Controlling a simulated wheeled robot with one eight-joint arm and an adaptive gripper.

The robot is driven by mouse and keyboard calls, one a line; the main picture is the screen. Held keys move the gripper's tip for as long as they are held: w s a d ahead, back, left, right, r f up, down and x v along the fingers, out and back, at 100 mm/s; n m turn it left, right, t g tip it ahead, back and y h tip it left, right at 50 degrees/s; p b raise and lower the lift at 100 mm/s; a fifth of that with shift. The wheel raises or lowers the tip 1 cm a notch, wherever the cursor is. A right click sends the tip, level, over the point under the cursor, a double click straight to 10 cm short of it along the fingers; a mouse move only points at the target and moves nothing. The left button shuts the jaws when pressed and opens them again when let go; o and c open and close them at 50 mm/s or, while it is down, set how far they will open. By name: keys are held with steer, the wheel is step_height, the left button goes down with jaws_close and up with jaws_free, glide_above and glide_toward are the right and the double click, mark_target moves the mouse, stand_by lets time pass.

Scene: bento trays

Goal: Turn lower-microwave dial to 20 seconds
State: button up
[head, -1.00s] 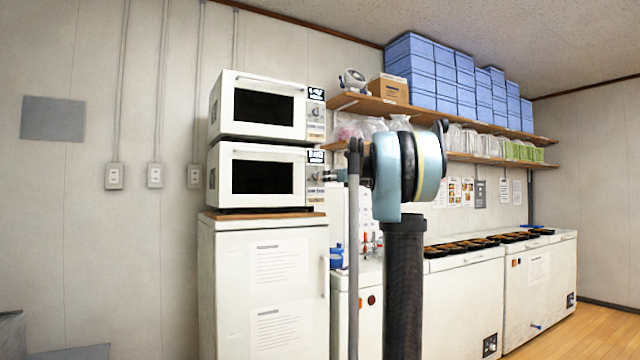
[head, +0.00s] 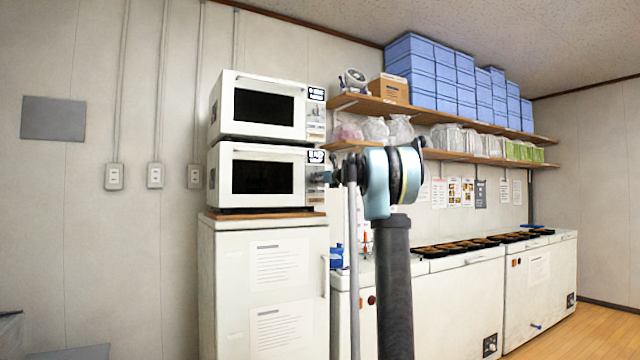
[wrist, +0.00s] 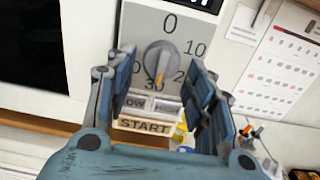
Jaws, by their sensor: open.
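The lower microwave (head: 222,178) is white with a dark door and sits under a second microwave. Its grey dial (wrist: 160,60) shows in the wrist view, with 0 above, 10 and a partly covered 20 at the right, and 30 below. The dial's orange pointer mark points downward, close to the 30. My gripper (wrist: 163,72) is open, with one finger on each side of the dial; I cannot tell whether either finger touches it. In the head view my gripper (head: 331,177) is at the microwave's control panel, and the dial is hidden there.
The upper microwave (head: 220,107) is directly above. A START button (wrist: 144,125) lies below the dial, partly behind my gripper. A white cabinet (head: 225,280) supports the microwaves. A wall calendar (wrist: 280,65) is to the right. A wooden shelf (head: 440,117) runs along the wall.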

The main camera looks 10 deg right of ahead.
steer(key=c, duration=1)
steer(key=shift+o, duration=0.2)
steer(key=shift+n, duration=0.3)
steer(key=n, duration=1.1)
steer(key=shift+w+d+r, duration=0.1)
steer(key=shift+d+r, duration=0.1)
steer(key=shift+d, duration=0.15)
